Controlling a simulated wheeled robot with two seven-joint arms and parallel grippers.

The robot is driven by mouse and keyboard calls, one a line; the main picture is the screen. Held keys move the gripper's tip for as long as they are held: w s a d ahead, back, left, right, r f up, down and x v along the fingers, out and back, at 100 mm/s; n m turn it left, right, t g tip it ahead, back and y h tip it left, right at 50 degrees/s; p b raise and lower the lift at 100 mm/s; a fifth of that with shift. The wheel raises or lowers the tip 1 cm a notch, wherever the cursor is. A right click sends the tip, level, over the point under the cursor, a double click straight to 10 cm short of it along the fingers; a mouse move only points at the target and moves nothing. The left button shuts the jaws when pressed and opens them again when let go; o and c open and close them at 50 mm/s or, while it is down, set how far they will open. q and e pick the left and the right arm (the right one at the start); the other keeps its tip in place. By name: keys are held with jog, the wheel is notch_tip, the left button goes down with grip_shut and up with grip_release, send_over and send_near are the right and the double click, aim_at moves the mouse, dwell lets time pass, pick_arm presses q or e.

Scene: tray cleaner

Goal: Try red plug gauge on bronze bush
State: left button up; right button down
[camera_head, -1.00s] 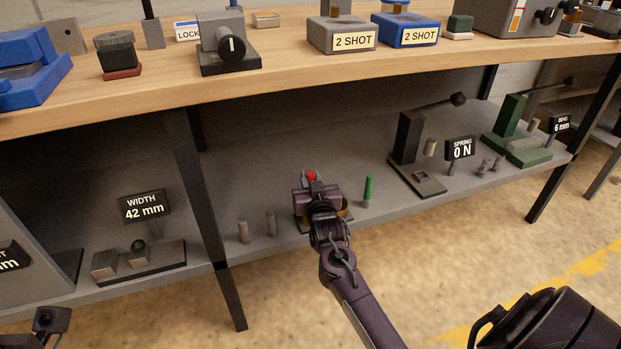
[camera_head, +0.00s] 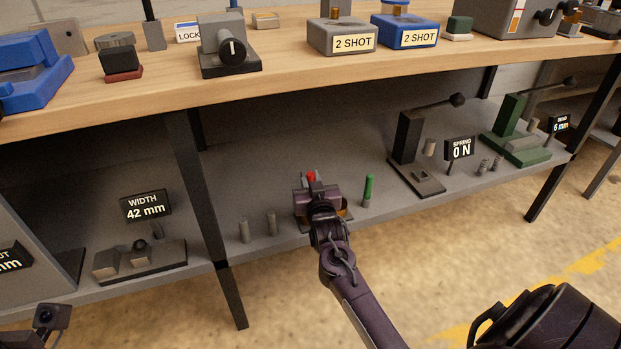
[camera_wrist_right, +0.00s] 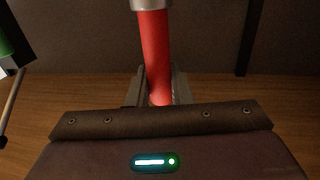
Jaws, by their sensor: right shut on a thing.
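My right gripper (camera_head: 312,183) is over the lower shelf, shut on the red plug gauge (camera_head: 311,176), whose red tip shows above the jaws in the head view. The right wrist view shows its red handle (camera_wrist_right: 155,55) between the two fingers, with a grey metal end (camera_wrist_right: 150,5) at the top edge of the picture. A bronze-coloured edge, likely the bronze bush (camera_head: 347,213), shows just beside the gripper. The gripper and arm hide most of it, so I cannot tell whether the gauge touches it. My left gripper's jaws do not show.
A green plug gauge (camera_head: 368,190) stands close right of my right gripper. A spring tester (camera_head: 415,178) is farther right, a width gauge (camera_head: 138,261) farther left. The wooden bench top (camera_head: 285,72) overhangs the shelf.

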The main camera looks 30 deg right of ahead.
jog(key=shift+f+b, duration=0.45)
jog(key=shift+f, duration=0.35)
jog(key=shift+r+p, duration=0.25)
jog(key=shift+p, duration=0.35)
jog(key=shift+r, duration=0.15)
dwell(0.5)
jog(key=shift+p, duration=0.95)
dwell(0.8)
jog(key=shift+f, duration=0.35)
dwell(0.4)
jog(key=shift+r+p, duration=0.2)
jog(key=shift+p, duration=0.1)
jog(key=shift+r, duration=0.1)
dwell(0.6)
